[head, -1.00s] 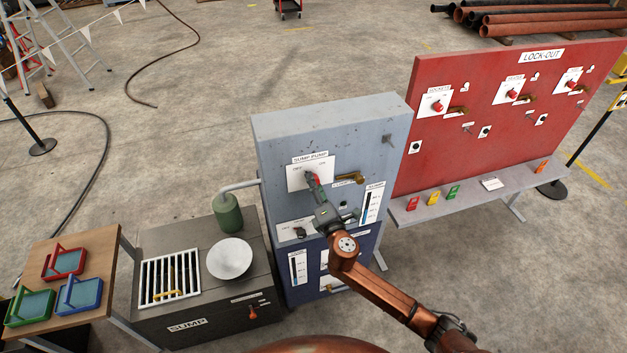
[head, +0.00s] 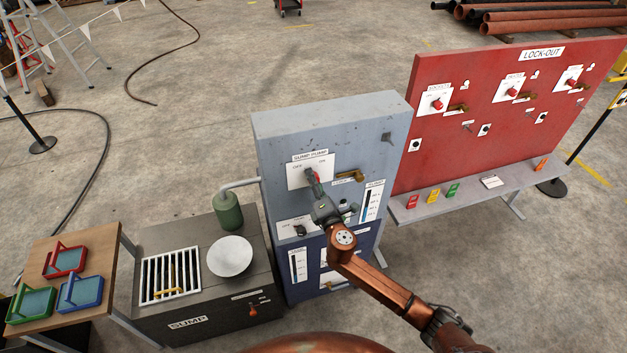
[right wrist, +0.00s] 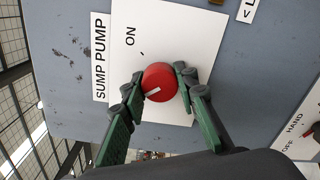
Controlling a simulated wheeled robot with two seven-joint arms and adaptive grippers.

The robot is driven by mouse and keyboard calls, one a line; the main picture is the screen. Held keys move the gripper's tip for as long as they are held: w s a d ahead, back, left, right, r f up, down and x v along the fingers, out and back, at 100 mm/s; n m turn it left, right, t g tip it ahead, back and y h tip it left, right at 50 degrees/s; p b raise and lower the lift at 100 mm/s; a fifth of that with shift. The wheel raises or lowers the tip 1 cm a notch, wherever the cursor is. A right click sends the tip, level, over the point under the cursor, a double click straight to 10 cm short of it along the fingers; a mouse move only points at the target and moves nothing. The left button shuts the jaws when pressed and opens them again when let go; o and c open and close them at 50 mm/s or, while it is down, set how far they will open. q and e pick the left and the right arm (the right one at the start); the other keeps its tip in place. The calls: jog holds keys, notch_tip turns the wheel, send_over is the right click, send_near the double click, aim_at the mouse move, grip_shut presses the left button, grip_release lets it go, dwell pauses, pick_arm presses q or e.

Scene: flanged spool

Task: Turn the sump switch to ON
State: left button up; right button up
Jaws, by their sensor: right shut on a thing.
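The sump switch is a red round knob (right wrist: 160,82) on a white plate under the SUMP PUMP label, on the grey panel (head: 340,120). In the head view the knob (head: 316,172) is partly covered by my right gripper (head: 314,182). In the right wrist view the green fingers of my right gripper (right wrist: 158,88) are shut on the knob, one on each side. The knob's white mark points toward the lower left of that view. The word ON is printed above and left of the knob there; the OFF side is hidden by a finger. My left gripper is out of view.
A brass padlock-like piece (head: 350,176) sits right of the switch plate. Below is a second switch plate (head: 290,228) with OFF and HAND marks. The dark sump box (head: 210,318) stands left, the red LOCK-OUT board (head: 470,75) right.

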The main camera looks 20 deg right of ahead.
jog(key=shift+c, duration=0.7)
jog(key=shift+f+m, duration=0.1)
jog(key=shift+m, duration=0.2)
jog(key=m+b, duration=0.1)
jog(key=m, duration=0.1)
jog(key=shift+m+b, duration=0.4)
jog(key=m+b, duration=0.1)
jog(key=m, duration=0.7)
jog(key=shift+m, duration=2.3)
jog(key=o, duration=1.2)
jog(key=shift+c, duration=0.2)
